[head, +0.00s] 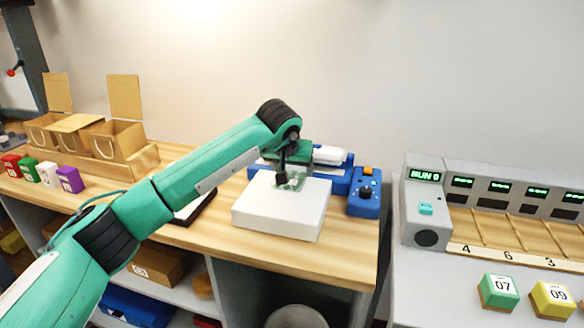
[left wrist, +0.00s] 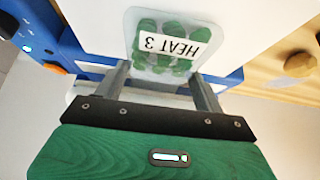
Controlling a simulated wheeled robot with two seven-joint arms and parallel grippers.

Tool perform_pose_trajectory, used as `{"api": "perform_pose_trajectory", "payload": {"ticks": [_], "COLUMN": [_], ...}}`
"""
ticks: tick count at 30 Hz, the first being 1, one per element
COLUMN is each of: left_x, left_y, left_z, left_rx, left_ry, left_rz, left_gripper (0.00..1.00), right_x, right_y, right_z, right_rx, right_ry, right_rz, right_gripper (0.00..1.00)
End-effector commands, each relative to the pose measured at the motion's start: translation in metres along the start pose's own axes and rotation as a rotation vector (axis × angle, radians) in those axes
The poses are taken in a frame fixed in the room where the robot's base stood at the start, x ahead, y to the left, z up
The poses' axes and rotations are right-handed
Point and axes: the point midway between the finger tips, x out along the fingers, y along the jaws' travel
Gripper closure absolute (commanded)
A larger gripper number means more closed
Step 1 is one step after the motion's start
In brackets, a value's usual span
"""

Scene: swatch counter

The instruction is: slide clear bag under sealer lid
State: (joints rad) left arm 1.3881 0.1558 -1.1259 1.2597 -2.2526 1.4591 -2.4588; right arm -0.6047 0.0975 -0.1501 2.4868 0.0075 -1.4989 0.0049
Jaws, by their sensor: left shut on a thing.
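The clear bag (left wrist: 165,62) holds several green pieces and a white label reading "HEAT 3", upside down in the left wrist view. My left gripper (left wrist: 163,76) is shut on the bag's edge. In the head view, the left gripper (head: 281,180) points down over the back of a white block (head: 278,212), with the bag (head: 294,182) small beneath it. The blue sealer (head: 336,184) stands just behind the block, with its white lid (head: 330,155) on top. My arm hides part of the sealer. Whether the bag touches the block is unclear. My right gripper is out of view.
A blue control box (head: 365,195) with a knob and orange switch is at the sealer's right. A dark-edged tray (head: 196,208) lies left of the block. Kraft bags (head: 118,138) and coloured blocks (head: 48,173) stand at left. A grey counter with a display unit (head: 425,205) is at right.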

Motion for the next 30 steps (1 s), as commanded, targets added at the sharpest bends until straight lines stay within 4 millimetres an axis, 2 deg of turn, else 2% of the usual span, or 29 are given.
{"api": "perform_pose_trajectory", "payload": {"ticks": [15,16,18,20,30], "left_x": [0.0024,0.0024,0.0023,0.0023,0.0025], "left_y": [-0.0001,0.0000,0.0000,0.0000,0.0000], "left_z": [0.0016,0.0016,0.0015,0.0016,0.0018], "left_rx": [0.000,0.000,0.000,0.000,0.000], "left_ry": [0.000,0.000,0.000,0.000,0.000], "left_rz": [0.000,0.000,0.001,0.000,0.000], "left_gripper": [0.52,0.28,0.14,0.04,0.04], "right_x": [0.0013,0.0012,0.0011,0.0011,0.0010], "right_y": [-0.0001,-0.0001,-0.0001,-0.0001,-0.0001], "right_z": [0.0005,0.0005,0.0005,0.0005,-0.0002], "right_rx": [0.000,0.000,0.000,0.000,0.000], "right_ry": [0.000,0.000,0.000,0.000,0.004], "right_rz": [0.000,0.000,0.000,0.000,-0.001], "right_gripper": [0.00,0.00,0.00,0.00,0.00]}}
